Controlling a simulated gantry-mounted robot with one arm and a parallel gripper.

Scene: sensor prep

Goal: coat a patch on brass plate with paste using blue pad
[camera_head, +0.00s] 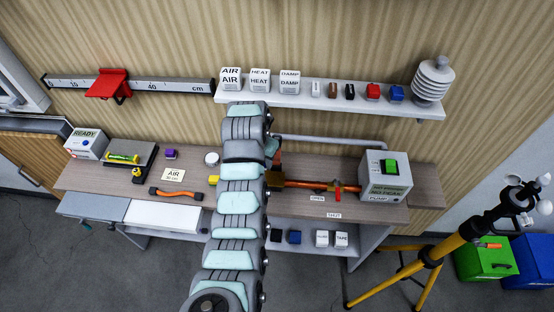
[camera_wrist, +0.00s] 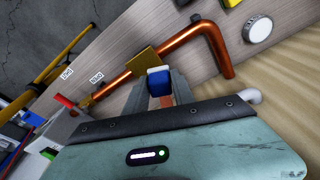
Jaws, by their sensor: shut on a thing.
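My gripper (camera_wrist: 160,88) is shut on a blue pad (camera_wrist: 159,82) with a pale strip along its far edge. The brass plate (camera_wrist: 143,61) appears just beyond the pad in the wrist view, beside the copper pipe; whether the pad touches it cannot be told. In the head view my arm hides the gripper and the held pad, and a brass-coloured edge (camera_head: 276,168) shows just right of the arm. A round white-topped jar (camera_head: 212,158), also in the wrist view (camera_wrist: 258,29), stands on the bench left of my arm. I cannot read whether it holds paste.
A copper pipe (camera_head: 310,184) with a red valve handle (camera_head: 338,188) runs right to the pump box (camera_head: 386,178). A wall shelf (camera_head: 315,100) holds several blocks, including a blue one (camera_head: 397,92). A yellow tripod (camera_head: 423,263) stands at front right.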

